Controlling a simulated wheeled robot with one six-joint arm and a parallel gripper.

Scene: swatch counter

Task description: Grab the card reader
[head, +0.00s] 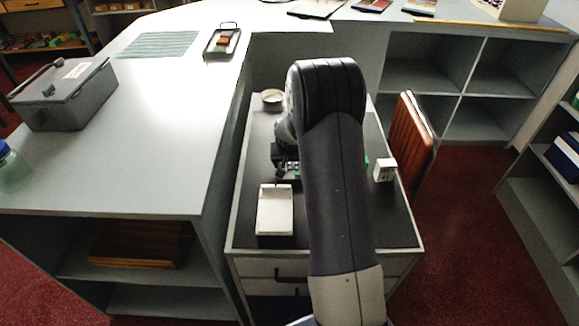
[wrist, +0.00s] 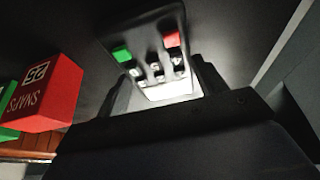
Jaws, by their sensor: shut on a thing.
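The card reader (wrist: 145,42) is a dark device with a green key, a red key and several pale keys, plus a bright white patch at its lower end. It sits between the two fingers of my gripper (wrist: 164,90), which is shut on it. In the head view the card reader (head: 293,169) shows only in part, over the dark top of the drawer unit, because my arm covers much of it. My gripper (head: 284,160) is also partly hidden there. I cannot tell whether the card reader touches the surface.
A red box marked SNAPS 25 (wrist: 48,95) is left of my gripper in the wrist view. On the drawer unit (head: 243,215) are a white tray (head: 275,212), a small bowl (head: 272,97) and a white block (head: 384,170). A brown panel (head: 407,140) stands at its right.

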